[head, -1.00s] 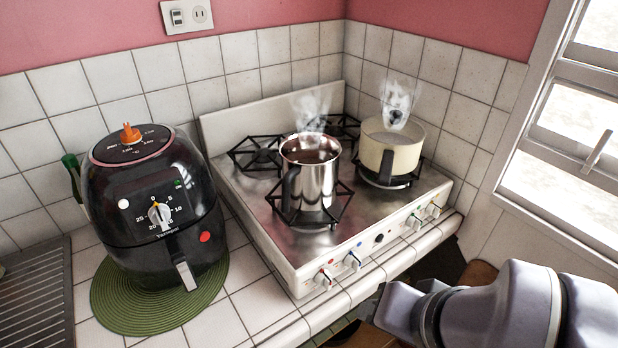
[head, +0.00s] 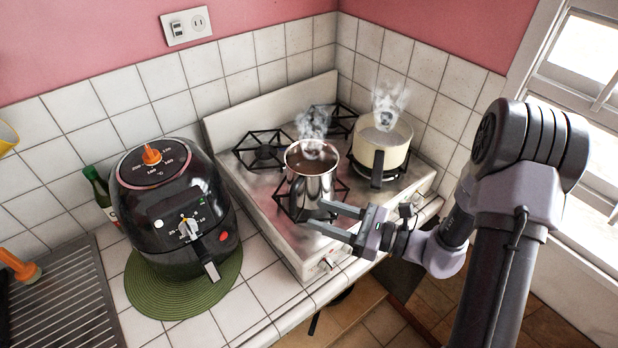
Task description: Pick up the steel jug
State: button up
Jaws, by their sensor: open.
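The steel jug (head: 314,185) stands upright on the front left burner of the stove, filled with dark brown liquid that steams. Nothing is between the fingers.
A cream pot (head: 391,150) steams on the burner behind and right, close to my arm. The black air fryer (head: 170,222) stands left on a green mat (head: 150,300). Tiled walls close the back and right. Free counter tiles (head: 258,292) lie between fryer and stove.

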jog(key=x, duration=1)
jog(key=shift+w+a+r, duration=0.2)
jog(key=shift+a+r, duration=0.15)
jog(key=shift+d, duration=0.15)
jog(key=shift+c, duration=0.2)
grip_shut()
jog(key=shift+r, duration=0.1)
dwell(0.3)
